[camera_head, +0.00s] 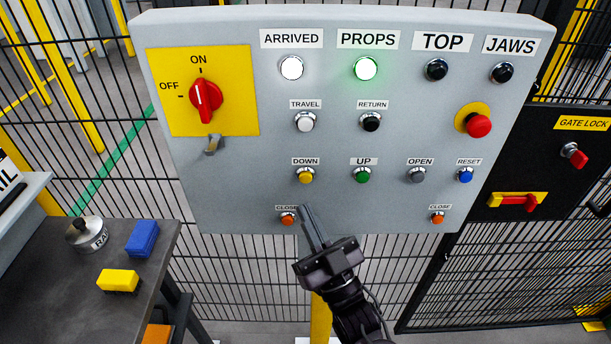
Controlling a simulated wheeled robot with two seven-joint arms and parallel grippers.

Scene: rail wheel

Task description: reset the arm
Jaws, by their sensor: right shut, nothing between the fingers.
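My right gripper (311,223) is shut and empty. It points up at the lower part of the grey control panel (260,205), just right of the left orange CLOSE button (288,218). I cannot tell whether the fingertips touch the panel. The right arm comes in from the bottom of the view. The blue RESET button (465,175) is at the panel's right. The ARRIVED lamp (292,68) is lit white and the PROPS lamp (366,68) is lit green. The TOP (436,69) and JAWS (502,72) lamps are dark. My left gripper is not in view.
A red rotary switch (206,100) and a red mushroom button (479,125) stick out from the panel. A dark table (50,290) at left holds a blue block (142,239), a yellow block (119,281) and a metal cylinder (87,235). Black mesh fence stands behind.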

